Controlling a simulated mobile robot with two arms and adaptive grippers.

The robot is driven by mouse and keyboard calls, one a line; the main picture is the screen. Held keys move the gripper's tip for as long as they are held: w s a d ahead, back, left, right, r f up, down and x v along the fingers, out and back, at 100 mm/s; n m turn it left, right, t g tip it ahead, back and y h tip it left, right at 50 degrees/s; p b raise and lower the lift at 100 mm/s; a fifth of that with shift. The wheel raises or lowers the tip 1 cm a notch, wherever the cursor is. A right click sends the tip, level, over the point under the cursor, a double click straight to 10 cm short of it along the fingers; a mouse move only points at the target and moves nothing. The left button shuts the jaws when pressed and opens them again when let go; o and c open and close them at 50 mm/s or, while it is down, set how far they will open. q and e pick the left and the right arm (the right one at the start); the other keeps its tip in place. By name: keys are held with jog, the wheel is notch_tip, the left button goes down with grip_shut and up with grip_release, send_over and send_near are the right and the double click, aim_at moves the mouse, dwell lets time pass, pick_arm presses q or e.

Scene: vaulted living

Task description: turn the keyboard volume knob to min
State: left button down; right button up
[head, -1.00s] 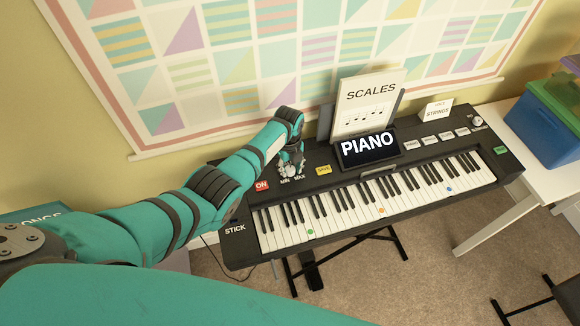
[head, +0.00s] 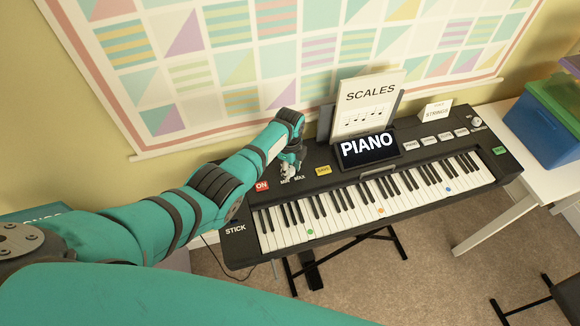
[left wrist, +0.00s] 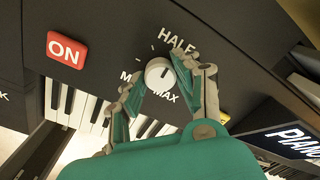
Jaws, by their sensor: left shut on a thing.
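The white round volume knob (left wrist: 159,72) shows in the left wrist view, on the black keyboard panel between the fingers of my left gripper (left wrist: 165,75). A short dark mark shows on the knob's top. The words HALF and MAX are printed around it, and the MIN label is partly covered by a finger. My left gripper (head: 290,163) is shut on the knob, at the left part of the keyboard (head: 325,172), in the head view. The knob itself is hidden there by the gripper. My right gripper is not in view.
A red ON button (left wrist: 67,51) is beside the knob. A yellow button (head: 323,170), a PIANO display (head: 366,147) and a SCALES sheet (head: 367,108) are to the right. The white keys (head: 310,222) lie in front. A patterned wall hanging is close behind.

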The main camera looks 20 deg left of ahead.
pick_arm(q)
jog(key=n, duration=0.3)
jog(key=shift+n, duration=0.4)
jog(key=n, duration=0.3)
jog(key=shift+w+r+n, duration=0.1)
jog(key=shift+n, duration=0.2)
jog(key=n, duration=0.6)
jog(key=shift+p, duration=0.35)
jog(key=n, duration=0.6)
jog(key=shift+n, duration=0.3)
jog(key=n, duration=0.4)
jog(key=shift+n, duration=1.3)
jog(key=c, duration=0.9)
grip_release()
jog(key=shift+c, duration=0.2)
